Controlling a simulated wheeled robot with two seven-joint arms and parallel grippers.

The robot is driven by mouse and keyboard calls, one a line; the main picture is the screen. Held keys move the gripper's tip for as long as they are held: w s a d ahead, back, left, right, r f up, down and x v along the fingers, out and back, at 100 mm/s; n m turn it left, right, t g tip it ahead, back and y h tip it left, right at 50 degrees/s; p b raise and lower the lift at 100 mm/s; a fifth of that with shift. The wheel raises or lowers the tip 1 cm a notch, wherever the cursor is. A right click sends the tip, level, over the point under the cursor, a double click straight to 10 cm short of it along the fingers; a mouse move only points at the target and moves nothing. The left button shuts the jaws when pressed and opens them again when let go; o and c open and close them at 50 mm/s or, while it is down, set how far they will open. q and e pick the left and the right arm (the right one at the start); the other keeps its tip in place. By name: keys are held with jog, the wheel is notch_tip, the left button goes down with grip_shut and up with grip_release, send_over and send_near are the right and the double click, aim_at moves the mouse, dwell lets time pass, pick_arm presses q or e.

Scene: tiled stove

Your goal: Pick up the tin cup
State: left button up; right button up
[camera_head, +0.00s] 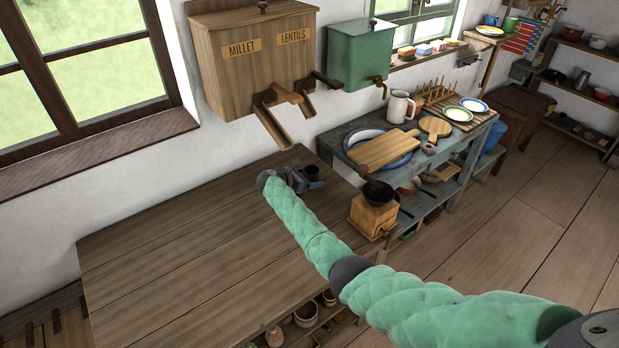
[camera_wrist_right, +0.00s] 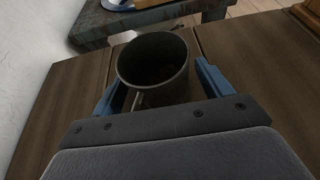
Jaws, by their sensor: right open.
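The tin cup (camera_wrist_right: 153,66) is a dark grey metal cup with a thin handle, standing upright on the wooden table in the right wrist view. In the head view the cup (camera_head: 313,173) is small and dark, near the table's far right corner. My right gripper (camera_wrist_right: 158,80) is open, with one blue finger on each side of the cup. I cannot tell whether the fingers touch it. In the head view my right gripper (camera_head: 304,176) is at the cup, partly hidden by its own wrist. My left gripper is not in view.
The wooden table (camera_head: 180,260) is mostly bare. A wooden grinder (camera_head: 373,209) stands right of the cup. A wooden dispenser (camera_head: 255,60) with chutes hangs on the wall above. A blue-grey bench (camera_head: 353,143) with a basin and boards stands beyond.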

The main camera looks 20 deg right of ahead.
jog(key=c, duration=1.2)
jog(key=shift+r, duration=0.1)
